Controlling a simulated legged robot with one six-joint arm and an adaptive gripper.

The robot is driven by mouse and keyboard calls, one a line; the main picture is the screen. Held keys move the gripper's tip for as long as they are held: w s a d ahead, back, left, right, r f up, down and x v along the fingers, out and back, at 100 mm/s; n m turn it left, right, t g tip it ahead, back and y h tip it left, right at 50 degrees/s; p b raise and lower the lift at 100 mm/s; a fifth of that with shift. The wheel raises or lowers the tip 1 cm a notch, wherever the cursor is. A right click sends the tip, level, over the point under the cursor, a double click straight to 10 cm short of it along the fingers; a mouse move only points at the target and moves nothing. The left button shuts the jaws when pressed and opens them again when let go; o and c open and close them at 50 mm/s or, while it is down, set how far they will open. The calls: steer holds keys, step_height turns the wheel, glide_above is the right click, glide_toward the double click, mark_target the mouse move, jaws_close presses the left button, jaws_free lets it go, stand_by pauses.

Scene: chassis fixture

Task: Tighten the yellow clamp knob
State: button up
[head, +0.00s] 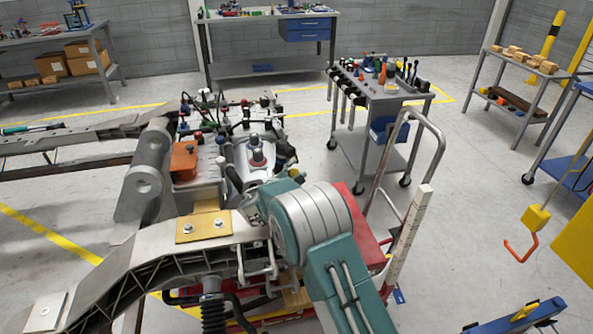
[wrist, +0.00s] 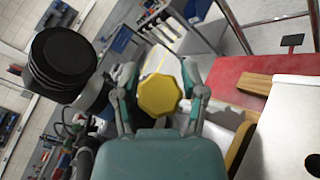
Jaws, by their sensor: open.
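The yellow clamp knob (wrist: 158,97) is in the middle of the wrist view, with a faceted, roughly eight-sided face toward the camera. My gripper (wrist: 159,76) is open, with one teal and grey finger on each side of the knob in that view. Gaps show between the knob and both fingers; I cannot tell how far apart they are in depth. What the knob is mounted on is hidden behind it.
A large black cylinder (wrist: 62,62) stands left of my gripper in the wrist view. A red surface (wrist: 232,83) and a pale block (wrist: 285,130) lie to the right. A tool cart (head: 385,95) stands behind the chassis in the head view, with open floor on its right.

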steer(key=shift+d, duration=0.1)
jaws_close()
steer(key=m+g, duration=0.4)
steer(key=m+g+h, duration=0.1)
steer(key=m+g, duration=0.1)
steer(key=shift+s+d+f, duration=0.15)
steer(key=shift+f, duration=0.15)
steer(key=m+g, duration=0.2)
steer(key=shift+s+f+m+g+y, duration=0.15)
steer(key=shift+f+m+g+y, duration=0.05)
steer(key=shift+m+g+y, duration=0.2)
steer(key=shift+s+f+m+g+y, duration=0.2)
steer(key=shift+m+g+y, duration=0.4)
steer(key=shift+m+g, duration=0.2)
